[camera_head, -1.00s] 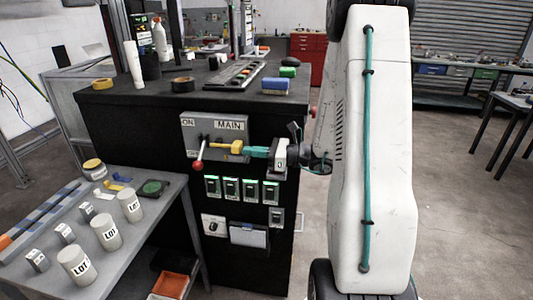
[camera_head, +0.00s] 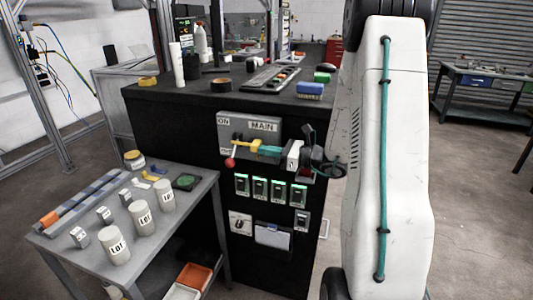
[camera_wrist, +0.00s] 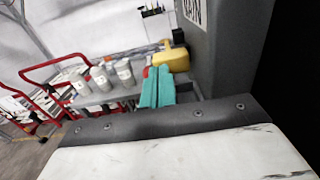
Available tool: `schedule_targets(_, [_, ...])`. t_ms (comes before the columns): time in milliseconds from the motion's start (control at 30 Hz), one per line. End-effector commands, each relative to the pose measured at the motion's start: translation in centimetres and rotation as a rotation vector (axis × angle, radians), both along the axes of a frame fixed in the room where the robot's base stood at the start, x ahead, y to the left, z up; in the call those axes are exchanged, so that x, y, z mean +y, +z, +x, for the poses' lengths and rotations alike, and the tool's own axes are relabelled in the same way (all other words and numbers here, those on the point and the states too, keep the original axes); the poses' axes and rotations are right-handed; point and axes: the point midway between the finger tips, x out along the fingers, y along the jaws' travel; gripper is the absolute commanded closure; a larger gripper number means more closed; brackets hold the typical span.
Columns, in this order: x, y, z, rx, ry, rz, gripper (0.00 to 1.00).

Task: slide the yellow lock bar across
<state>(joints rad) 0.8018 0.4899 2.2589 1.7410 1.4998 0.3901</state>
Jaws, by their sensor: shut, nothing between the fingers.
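The yellow lock bar (camera_head: 254,146) is on the grey panel marked MAIN (camera_head: 262,126) on the dark cabinet front. A lever with a red ball end (camera_head: 230,162) hangs at its left. My gripper (camera_head: 262,150) has teal fingers, shut and empty, with their tips at the right end of the yellow bar. In the wrist view the teal fingers (camera_wrist: 158,82) lie side by side, and the yellow bar (camera_wrist: 172,60) shows just beyond their tips. I cannot tell whether they touch. The red ball (camera_wrist: 146,71) shows to the left of the bar.
Below the panel are several green-lit switches (camera_head: 258,188). A grey side table (camera_head: 208,192) at left holds white LOT jars (camera_head: 142,220) and small blocks. The cabinet top (camera_head: 150,100) carries tape rolls, bottles and a blue block (camera_head: 309,90).

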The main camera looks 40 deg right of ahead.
Motion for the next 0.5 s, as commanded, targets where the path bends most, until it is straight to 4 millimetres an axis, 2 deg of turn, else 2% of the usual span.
schedule_targets(267, [-0.1, 0.2, 0.1, -0.006, 0.001, -0.005, 1.00])
schedule_targets(500, [-2.4, 0.2, -2.5, -0.003, -0.002, -0.001, 1.00])
